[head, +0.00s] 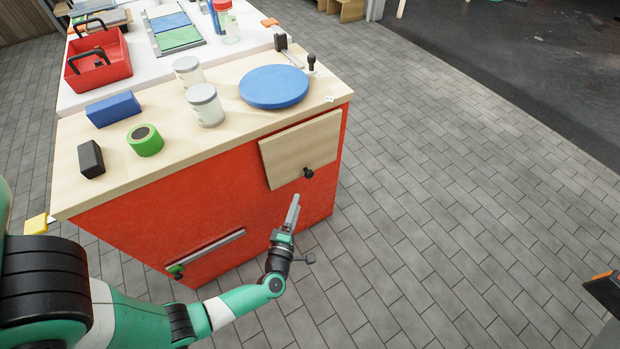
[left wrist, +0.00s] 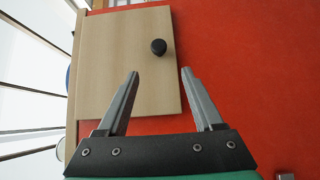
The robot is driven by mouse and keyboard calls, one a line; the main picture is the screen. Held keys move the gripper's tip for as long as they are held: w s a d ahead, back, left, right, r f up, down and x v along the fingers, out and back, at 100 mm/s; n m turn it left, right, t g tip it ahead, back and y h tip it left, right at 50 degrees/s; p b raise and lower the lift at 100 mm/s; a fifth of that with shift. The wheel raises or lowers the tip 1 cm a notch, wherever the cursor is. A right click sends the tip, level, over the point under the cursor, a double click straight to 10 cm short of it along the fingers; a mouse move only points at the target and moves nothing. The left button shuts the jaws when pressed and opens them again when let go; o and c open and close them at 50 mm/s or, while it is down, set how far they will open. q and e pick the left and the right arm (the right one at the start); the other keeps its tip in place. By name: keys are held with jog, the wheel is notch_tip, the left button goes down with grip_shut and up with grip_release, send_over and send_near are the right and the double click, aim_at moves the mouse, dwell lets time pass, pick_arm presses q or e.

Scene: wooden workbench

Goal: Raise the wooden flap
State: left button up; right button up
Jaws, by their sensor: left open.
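The wooden flap (head: 300,150) is a pale panel on the red front of the workbench, just under its top at the right end. It hangs down against the front, slightly tilted in the head view. A round black knob (head: 308,173) sits near its lower edge. In the left wrist view the flap (left wrist: 120,60) lies ahead, with the knob (left wrist: 158,46) beyond the fingertips and roughly between them. My left gripper (head: 294,207) is below the flap, apart from the knob; its fingers (left wrist: 160,73) are spread and empty.
The workbench top (head: 180,150) holds a blue disc (head: 273,86), two grey-lidded jars (head: 205,105), a blue block (head: 113,109), a green roll (head: 145,140) and a black block (head: 90,159). A metal bar handle (head: 207,252) is low on the red front. The paved floor (head: 450,200) to the right is clear.

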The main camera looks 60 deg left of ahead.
aim_at(308, 176)
pick_arm(q)
jog(key=b+x, duration=0.1)
jog(key=x, duration=0.2)
jog(key=b+x, duration=0.1)
jog(key=x, duration=0.3)
jog(key=b+x, duration=0.2)
jog(key=x, duration=0.2)
jog(key=shift+w+d+f, duration=0.1)
jog(key=shift+w+d, duration=0.2)
jog(key=shift+w, duration=0.1)
jog(key=shift+w+a, duration=0.15)
jog(key=shift+a, duration=0.1)
grip_shut()
dwell(0.5)
